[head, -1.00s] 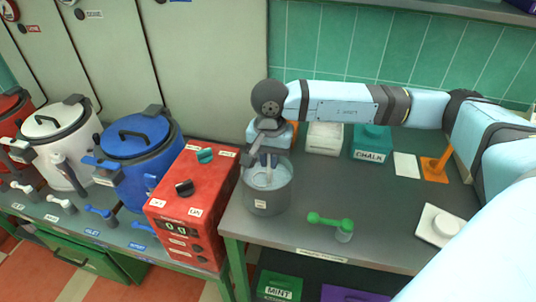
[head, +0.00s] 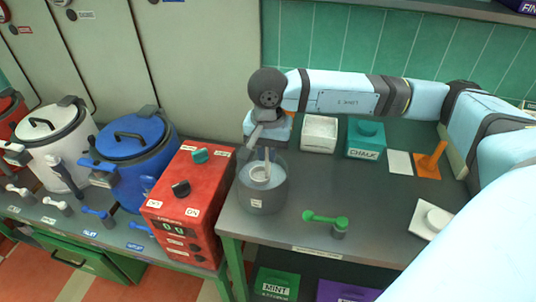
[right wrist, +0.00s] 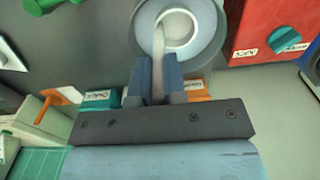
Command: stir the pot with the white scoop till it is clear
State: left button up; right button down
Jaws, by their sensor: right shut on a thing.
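The grey pot (head: 264,198) stands near the left edge of the right-hand table, with pale liquid inside. My right gripper (head: 261,138) is above its far rim, shut on the white scoop (head: 260,173). The scoop's handle runs down from the fingers and its round bowl is inside the pot. The right wrist view shows the scoop's handle (right wrist: 158,45) between the blue fingers and the bowl over the pot's (right wrist: 213,50) inside. I cannot tell how clear the liquid is. My left gripper is out of view.
A red control box (head: 186,205) stands close left of the pot. A white bin (head: 319,133), a teal chalk box (head: 366,142) and an orange stand (head: 429,163) are at the back.

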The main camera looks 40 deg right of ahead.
jog(key=shift+r+p, duration=1.7)
jog(key=shift+r, duration=2.65)
